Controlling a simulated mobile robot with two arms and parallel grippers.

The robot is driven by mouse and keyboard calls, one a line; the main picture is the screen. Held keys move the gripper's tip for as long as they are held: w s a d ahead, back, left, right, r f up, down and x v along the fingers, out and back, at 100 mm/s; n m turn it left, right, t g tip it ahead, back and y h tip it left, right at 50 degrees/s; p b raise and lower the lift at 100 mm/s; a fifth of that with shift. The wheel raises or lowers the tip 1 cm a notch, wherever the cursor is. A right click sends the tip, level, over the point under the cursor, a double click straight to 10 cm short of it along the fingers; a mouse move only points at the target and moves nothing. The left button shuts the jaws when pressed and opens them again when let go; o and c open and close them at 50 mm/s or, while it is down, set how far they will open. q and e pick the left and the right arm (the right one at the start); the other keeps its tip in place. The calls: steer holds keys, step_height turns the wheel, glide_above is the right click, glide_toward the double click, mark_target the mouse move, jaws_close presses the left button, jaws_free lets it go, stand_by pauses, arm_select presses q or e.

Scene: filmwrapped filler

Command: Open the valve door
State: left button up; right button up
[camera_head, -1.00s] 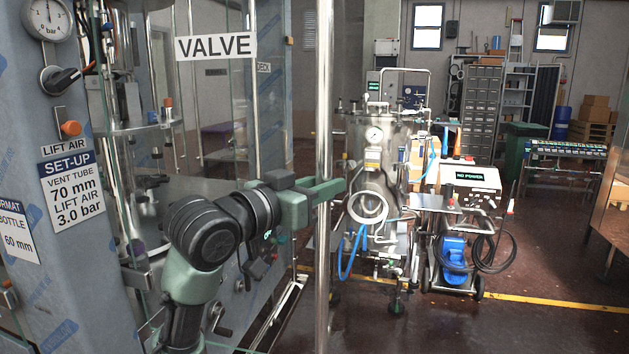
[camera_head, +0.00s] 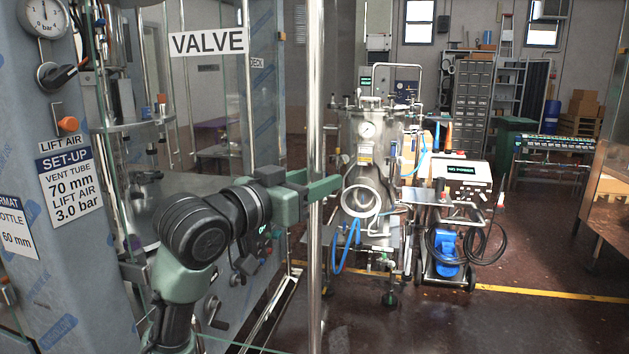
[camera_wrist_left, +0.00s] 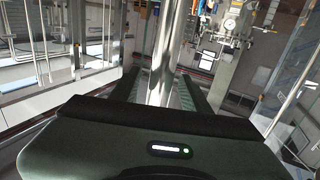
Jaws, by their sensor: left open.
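The glass valve door (camera_head: 222,110) carries a white VALVE label (camera_head: 207,42) near its top and looks shut. A tall, upright steel bar (camera_head: 315,120) stands at its right; I cannot tell how it joins the door. My left gripper (camera_head: 318,188) reaches across from the left at the bar, its fingers level. In the left wrist view the bar (camera_wrist_left: 168,55) passes between the two open fingers (camera_wrist_left: 165,92). I cannot tell whether either finger touches it. My right gripper is in neither view.
A grey machine column (camera_head: 85,250) with a gauge, knob and set-up labels is at the left. A steel tank (camera_head: 375,150) and a cart with a blue pump (camera_head: 447,256) stand behind the bar. Dark floor (camera_head: 520,325) is free at the right.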

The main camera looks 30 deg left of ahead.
arm_select(q)
steer(key=shift+s, duration=0.1)
steer(key=s+a+b, duration=0.1)
steer(key=s+b, duration=0.2)
steer(key=s, duration=0.4)
steer(key=shift+s+a, duration=0.25)
